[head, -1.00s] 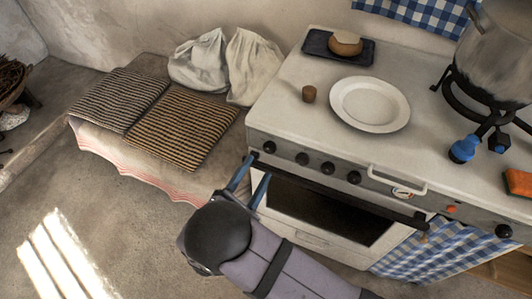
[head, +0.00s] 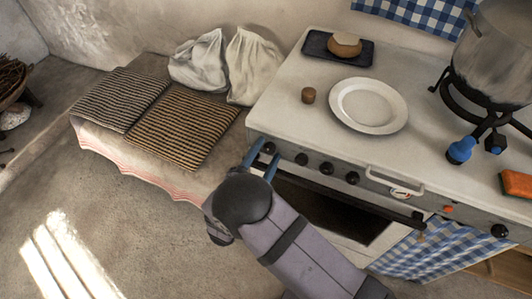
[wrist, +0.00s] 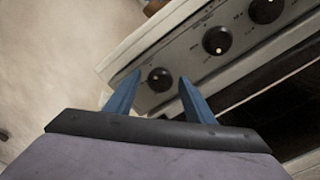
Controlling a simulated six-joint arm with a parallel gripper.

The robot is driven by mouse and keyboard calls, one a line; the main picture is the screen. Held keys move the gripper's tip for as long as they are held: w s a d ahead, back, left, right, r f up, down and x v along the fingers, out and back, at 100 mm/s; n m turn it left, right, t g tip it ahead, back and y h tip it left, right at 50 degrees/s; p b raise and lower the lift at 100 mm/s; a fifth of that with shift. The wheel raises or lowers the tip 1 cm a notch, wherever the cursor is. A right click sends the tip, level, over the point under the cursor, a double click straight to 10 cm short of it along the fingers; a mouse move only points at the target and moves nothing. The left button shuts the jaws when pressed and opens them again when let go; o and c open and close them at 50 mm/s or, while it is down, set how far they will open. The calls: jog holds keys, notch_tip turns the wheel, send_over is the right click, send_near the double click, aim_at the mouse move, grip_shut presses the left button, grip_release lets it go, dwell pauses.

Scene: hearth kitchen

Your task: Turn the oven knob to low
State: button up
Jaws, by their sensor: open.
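The stove's front panel carries a row of black knobs. The leftmost knob (head: 268,147) sits at the panel's left end and also shows in the wrist view (wrist: 160,79), with a small pale mark near its middle. My gripper (head: 271,146) is open, its two blue fingers pointing at the panel. In the wrist view my gripper (wrist: 160,76) has one fingertip on each side of this knob, and gaps show on both sides. No contact is visible. The knob to its right (wrist: 217,40) stands clear of the fingers. I cannot read the panel markings.
The oven door (head: 330,212) with its dark window lies below the panel. A bench with striped cushions (head: 180,130) stands left. The floor in front is clear.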

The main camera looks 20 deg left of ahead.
jog(key=c, duration=1.1)
jog(key=shift+o, duration=0.2)
